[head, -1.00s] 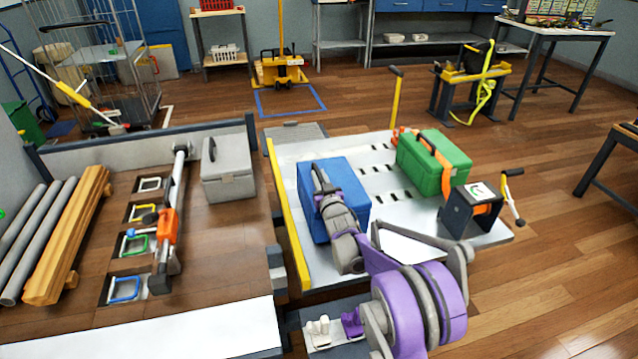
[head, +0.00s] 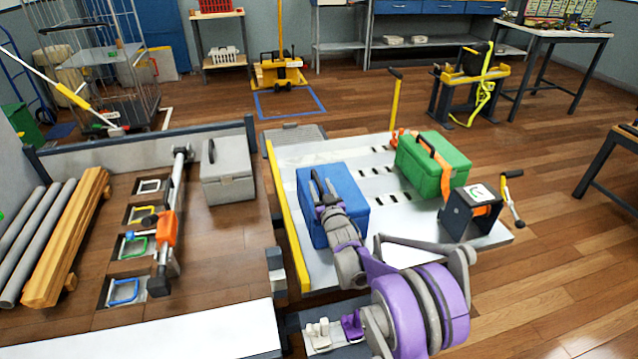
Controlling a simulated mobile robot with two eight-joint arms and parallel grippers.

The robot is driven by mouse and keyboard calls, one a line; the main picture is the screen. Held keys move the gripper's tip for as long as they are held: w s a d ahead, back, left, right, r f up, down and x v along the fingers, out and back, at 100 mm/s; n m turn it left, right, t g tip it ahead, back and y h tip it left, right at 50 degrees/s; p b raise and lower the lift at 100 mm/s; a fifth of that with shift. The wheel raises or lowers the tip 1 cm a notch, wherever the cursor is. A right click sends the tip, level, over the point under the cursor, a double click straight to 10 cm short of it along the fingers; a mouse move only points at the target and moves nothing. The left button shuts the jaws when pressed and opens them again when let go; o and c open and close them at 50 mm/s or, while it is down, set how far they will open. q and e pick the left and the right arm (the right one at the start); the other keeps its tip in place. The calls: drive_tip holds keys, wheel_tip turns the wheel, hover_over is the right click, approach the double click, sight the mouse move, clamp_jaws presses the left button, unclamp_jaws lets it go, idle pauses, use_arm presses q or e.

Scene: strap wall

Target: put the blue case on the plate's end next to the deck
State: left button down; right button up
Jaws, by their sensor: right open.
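The blue case (head: 348,186) sits upright on the light grey slotted plate (head: 300,153), toward the plate's left end, close to its yellow edge strip (head: 283,215). The wooden deck (head: 225,235) lies to the left of that end. My right gripper (head: 322,187) is open over the top of the blue case, at its handle area. Its fingers and wrist hide most of the handle and part of the case's top and front. I cannot tell whether the fingers touch the case. My left gripper is not in view.
A green case (head: 432,165) with an orange strap and a dark winch box (head: 470,212) with a crank stand on the plate's right part. A grey case (head: 227,172), a bar with an orange clamp (head: 168,225), pipes and timbers lie on the deck.

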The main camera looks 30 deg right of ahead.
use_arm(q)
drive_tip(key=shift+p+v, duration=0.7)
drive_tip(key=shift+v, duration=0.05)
use_arm(e)
drive_tip(key=s+a+f+g+y, duration=0.1)
drive_tip(key=s+a+g, duration=0.3)
drive_tip(key=s, duration=1.1)
drive_tip(key=s+a+f+n+g+y, duration=0.1)
drive_tip(key=s+a+g, duration=0.3)
drive_tip(key=s+a, duration=0.5)
drive_tip(key=s+a+f+n+g+y, duration=0.1)
drive_tip(key=s+a+g, duration=0.4)
drive_tip(key=s, duration=1.8)
wheel_tip(320, 180, down, 3)
drive_tip(key=a+y, duration=0.1)
drive_tip(key=a, duration=0.1)
drive_tip(key=shift+a+r, duration=0.15)
drive_tip(key=shift+a, duration=0.2)
use_arm(q)
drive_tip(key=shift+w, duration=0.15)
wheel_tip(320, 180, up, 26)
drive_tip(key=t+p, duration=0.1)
drive_tip(key=p, duration=2.1)
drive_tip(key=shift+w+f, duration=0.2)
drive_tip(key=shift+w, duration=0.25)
use_arm(e)
wheel_tip(320, 180, up, 26)
drive_tip(key=t, duration=0.1)
drive_tip(key=shift+w+f, duration=0.25)
drive_tip(key=shift+w, duration=0.15)
